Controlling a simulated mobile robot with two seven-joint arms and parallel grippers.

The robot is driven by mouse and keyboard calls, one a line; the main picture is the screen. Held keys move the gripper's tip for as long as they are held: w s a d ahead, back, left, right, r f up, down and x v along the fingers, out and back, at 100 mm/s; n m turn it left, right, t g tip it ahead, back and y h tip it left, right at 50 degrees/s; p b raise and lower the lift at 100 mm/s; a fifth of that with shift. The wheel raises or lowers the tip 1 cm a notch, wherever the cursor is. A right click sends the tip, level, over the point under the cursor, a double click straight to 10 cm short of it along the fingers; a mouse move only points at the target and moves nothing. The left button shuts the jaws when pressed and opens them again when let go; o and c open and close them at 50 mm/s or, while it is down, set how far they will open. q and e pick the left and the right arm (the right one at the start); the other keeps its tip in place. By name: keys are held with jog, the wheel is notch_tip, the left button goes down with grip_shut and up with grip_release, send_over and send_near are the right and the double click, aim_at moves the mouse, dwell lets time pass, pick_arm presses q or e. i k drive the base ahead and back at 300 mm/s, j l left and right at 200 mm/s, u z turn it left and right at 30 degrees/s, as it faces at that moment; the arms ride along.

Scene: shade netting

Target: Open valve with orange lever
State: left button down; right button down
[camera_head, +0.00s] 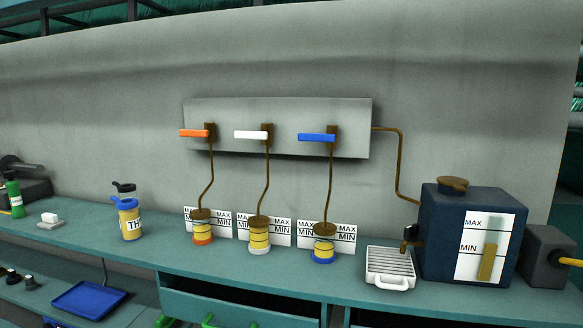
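An orange lever (194,133) lies horizontal, pointing left from the leftmost brown valve body (210,133) on a grey wall panel (280,113). A brown pipe (211,180) runs from this valve down to a small yellow jar with an orange base (202,231), which stands in front of a MAX/MIN card. A white lever (250,135) and a blue lever (316,137) lie in the same horizontal position on the valves to its right. Neither of my grippers shows in this view.
A dark blue tank (467,234) with a MAX/MIN gauge stands at the right of the teal bench (150,256). A white drip tray (390,267) sits beside it. Yellow bottles (129,217) stand left of the jars. The space before the panel is clear.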

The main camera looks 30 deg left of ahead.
aim_at(185, 133)
jog(key=u, duration=1.4)
